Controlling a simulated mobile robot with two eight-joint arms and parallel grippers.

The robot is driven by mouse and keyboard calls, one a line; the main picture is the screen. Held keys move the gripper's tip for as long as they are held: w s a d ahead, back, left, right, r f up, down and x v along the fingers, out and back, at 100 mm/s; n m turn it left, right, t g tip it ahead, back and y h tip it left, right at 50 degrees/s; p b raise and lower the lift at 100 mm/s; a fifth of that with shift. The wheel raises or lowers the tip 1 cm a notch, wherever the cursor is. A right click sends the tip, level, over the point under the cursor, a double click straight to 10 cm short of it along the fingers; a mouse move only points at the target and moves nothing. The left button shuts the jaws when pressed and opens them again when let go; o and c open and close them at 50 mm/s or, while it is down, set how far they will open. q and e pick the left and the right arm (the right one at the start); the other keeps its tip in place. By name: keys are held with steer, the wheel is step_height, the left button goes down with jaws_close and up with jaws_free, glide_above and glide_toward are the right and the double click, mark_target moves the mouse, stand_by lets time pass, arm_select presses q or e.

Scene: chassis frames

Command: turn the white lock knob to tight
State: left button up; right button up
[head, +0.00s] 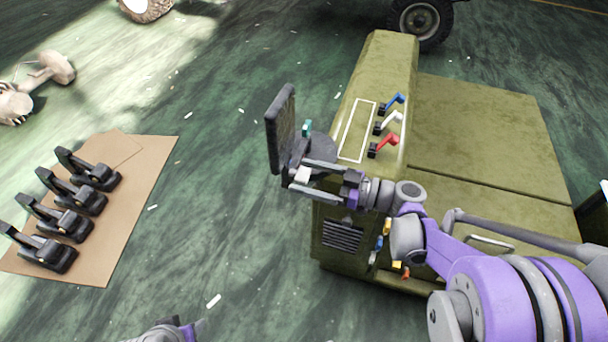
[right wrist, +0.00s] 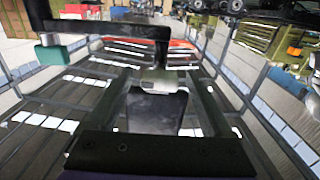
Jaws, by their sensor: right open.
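A white lock knob (head: 302,174) shows at my right gripper, below a black upright panel (head: 282,130) with a dark round base. My right gripper (head: 303,180) is open, its two fingers pointing left on either side of the knob. In the right wrist view a pale knob (right wrist: 165,78) sits between the fingers, in front of a dark plate; I cannot tell whether the fingers touch it. Its tight or loose marking cannot be read. Part of my left arm (head: 172,331) shows at the bottom edge, and its fingers are not clear.
An olive cabinet (head: 475,125) carries blue (head: 394,101), white (head: 389,121) and red (head: 385,145) levers. A teal knob (head: 307,127) is by the panel. Several black pedals lie on a brown sheet (head: 125,215) at left. The green floor between is mostly clear.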

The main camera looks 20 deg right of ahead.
steer(key=shift+w+a, duration=0.3)
steer(key=shift+a, duration=0.05)
steer(key=shift+c, duration=0.3)
jaws_close()
